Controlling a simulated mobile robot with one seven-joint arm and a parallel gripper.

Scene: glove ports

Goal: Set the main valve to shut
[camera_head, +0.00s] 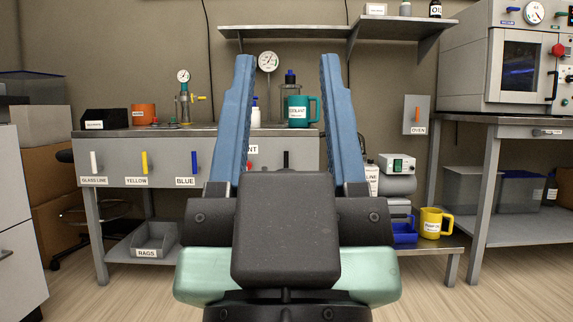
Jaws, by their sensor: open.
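No label that I can read says main valve, so I cannot tell which handle it is. A grey bench-front panel (125,167) carries a white lever (94,162) labelled GLASS LINE, a yellow lever (144,162) and a blue lever (194,162), all hanging down. A black lever (286,160) shows between my fingers, beside a label ending in NT. An orange lever (417,114) sits on a wall plate labelled OVEN. A glass apparatus (184,107) has a yellow handle (199,98) pointing right. My gripper (288,58) is open and empty, its blue fingers hiding parts of the panel.
A teal mug (303,111) and an orange mug (143,114) stand on the bench top. A yellow mug (433,223) and blue bin (404,232) are on the low shelf. An oven (525,66) stands right. Wood floor (110,291) is clear front left.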

